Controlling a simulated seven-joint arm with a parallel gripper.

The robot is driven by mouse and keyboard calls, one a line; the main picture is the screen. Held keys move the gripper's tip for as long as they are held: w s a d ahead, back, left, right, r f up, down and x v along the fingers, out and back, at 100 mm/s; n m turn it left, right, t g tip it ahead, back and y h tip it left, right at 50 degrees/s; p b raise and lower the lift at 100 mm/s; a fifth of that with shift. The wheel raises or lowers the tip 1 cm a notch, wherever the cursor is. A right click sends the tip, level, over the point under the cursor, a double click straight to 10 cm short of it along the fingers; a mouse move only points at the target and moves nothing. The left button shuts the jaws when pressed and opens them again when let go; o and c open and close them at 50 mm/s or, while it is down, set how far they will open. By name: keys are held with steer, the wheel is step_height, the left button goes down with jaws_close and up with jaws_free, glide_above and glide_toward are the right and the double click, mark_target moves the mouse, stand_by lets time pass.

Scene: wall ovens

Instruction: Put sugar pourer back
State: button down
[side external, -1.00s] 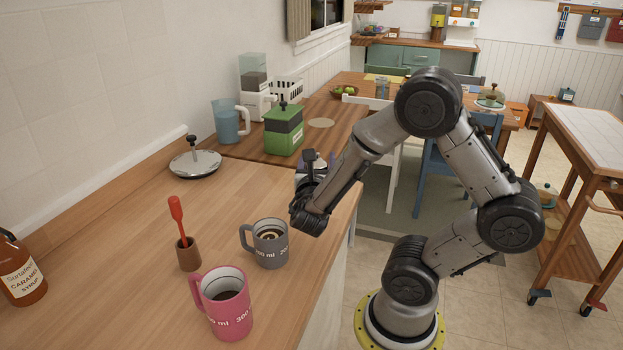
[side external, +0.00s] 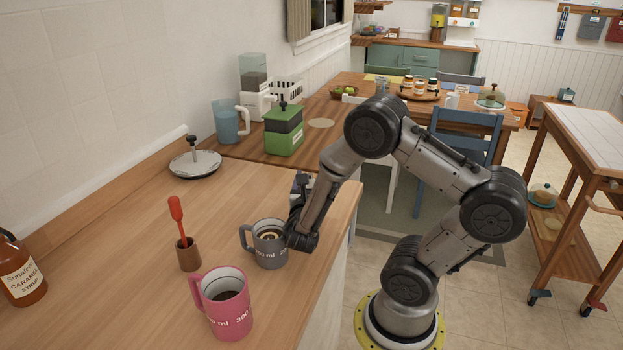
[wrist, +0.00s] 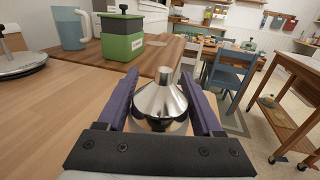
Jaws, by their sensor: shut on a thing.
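The sugar pourer (wrist: 160,100) has a shiny metal cone top with a short spout. In the wrist view it stands upright between the purple fingers of my gripper (wrist: 159,77), which is shut on it. In the side view my gripper (side external: 302,184) is at the right edge of the wooden counter, beyond the grey mug, and my wrist hides most of what it holds. I cannot tell whether the pourer's base touches the counter. A pale round disc (side external: 321,123) lies on the darker wood farther back, right of the green canister.
The grey mug (side external: 268,248) is close beside my wrist. The pink mug (side external: 228,310), a brown cup with a red tool (side external: 188,255), and a lidded metal disc (side external: 196,164) stand on the counter. The green canister (side external: 284,133) and blue pitcher (side external: 228,124) are behind. The counter's middle is clear.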

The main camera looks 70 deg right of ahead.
steer(key=shift+c, duration=0.2)
jaws_free()
steer(key=shift+f, duration=0.1)
